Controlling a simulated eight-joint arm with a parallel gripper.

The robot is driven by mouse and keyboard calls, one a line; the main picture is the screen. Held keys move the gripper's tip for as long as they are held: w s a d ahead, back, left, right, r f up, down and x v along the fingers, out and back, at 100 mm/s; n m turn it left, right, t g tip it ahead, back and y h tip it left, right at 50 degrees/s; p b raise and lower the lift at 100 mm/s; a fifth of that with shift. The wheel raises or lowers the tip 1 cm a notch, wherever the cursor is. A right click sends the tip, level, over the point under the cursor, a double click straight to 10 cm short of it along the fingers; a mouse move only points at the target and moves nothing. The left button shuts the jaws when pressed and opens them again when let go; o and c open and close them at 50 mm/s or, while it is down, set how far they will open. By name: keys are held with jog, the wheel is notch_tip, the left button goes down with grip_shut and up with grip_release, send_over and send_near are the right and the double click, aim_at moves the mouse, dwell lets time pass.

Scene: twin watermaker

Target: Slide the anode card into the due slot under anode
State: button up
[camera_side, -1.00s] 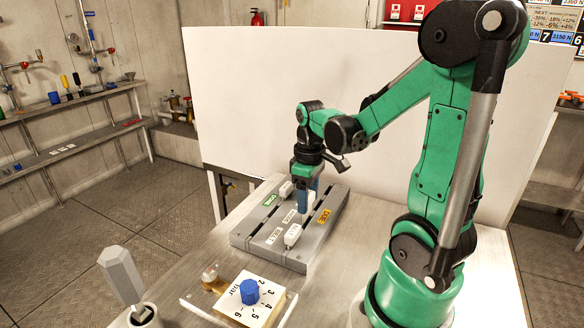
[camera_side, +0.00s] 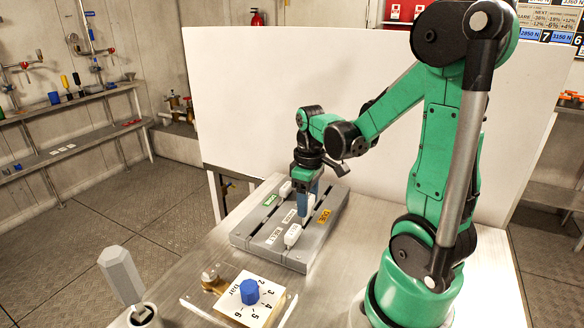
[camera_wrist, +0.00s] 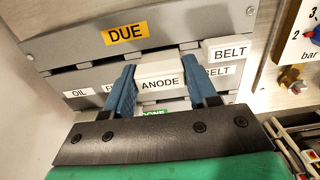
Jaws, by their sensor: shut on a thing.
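My gripper (camera_wrist: 163,88) is shut on the white anode card (camera_wrist: 165,66), with one blue finger on each side of it. Its ANODE face shows in the wrist view. In the side view my gripper (camera_side: 307,203) points down at the grey board (camera_side: 262,262), beside the orange DUE label (camera_side: 324,216); that label also shows in the wrist view (camera_wrist: 125,33). The card is low over the due row, its lower edge at or very near the slot. I cannot tell how deep it sits. The green DONE label (camera_side: 270,199) is on the board's far side.
A white BELT card (camera_side: 292,235) stands in the due row, nearer the camera; it also shows at right in the wrist view (camera_wrist: 231,51). Another white card (camera_side: 285,188) stands near DONE. A blue-knobbed dial (camera_side: 249,292) and a grey handle (camera_side: 121,270) are in front.

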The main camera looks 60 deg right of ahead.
jog(key=shift+f, duration=1.45)
jog(key=o, duration=1.2)
jog(key=shift+r, duration=0.15)
jog(key=shift+r, duration=2.65)
jog(key=w+a+r+t, duration=0.2)
jog(key=a+t, duration=0.1)
jog(key=a, duration=0.4)
jog(key=w+a+r+t, duration=0.2)
jog(key=a+t, duration=0.2)
jog(key=a, duration=0.4)
jog(key=shift+w+a+r, duration=0.15)
jog(key=shift+w+r, duration=0.15)
jog(key=shift+w, duration=0.05)
